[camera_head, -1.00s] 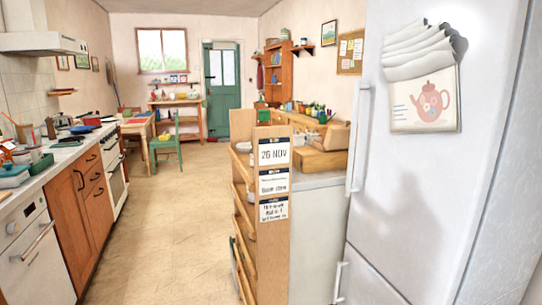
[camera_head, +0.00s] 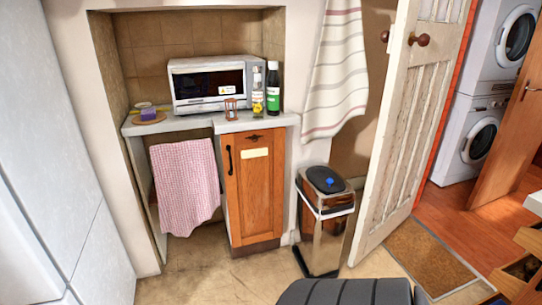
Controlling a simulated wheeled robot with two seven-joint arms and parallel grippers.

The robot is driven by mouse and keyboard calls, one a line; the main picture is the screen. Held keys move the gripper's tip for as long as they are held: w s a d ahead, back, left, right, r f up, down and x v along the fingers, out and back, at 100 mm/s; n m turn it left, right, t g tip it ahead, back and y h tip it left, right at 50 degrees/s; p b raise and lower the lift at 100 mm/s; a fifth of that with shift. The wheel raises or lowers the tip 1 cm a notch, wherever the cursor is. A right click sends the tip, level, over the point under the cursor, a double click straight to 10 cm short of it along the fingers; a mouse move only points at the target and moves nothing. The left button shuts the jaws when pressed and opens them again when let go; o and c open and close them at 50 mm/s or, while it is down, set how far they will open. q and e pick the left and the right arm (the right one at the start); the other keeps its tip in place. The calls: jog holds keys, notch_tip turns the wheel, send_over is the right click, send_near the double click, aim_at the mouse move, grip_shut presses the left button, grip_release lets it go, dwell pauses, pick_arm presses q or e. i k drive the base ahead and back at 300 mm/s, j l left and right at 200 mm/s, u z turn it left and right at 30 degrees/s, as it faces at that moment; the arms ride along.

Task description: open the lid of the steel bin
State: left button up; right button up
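The steel bin (camera_head: 329,238) stands on the floor right of the wooden cabinet, beside the open door. It is a tall, shiny box. Its black lid (camera_head: 325,180) is down on top and carries a blue spot or object (camera_head: 330,182). A pale band runs around the bin just below the lid. The bin's foot is dark. Neither of my grippers is in view.
An open white door (camera_head: 411,130) stands close to the bin's right. A wooden cabinet (camera_head: 254,190) with a microwave (camera_head: 209,104) above is to its left. A striped towel (camera_head: 337,65) hangs above.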

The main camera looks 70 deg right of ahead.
aim_at(325, 174)
jog(key=z, duration=2.75)
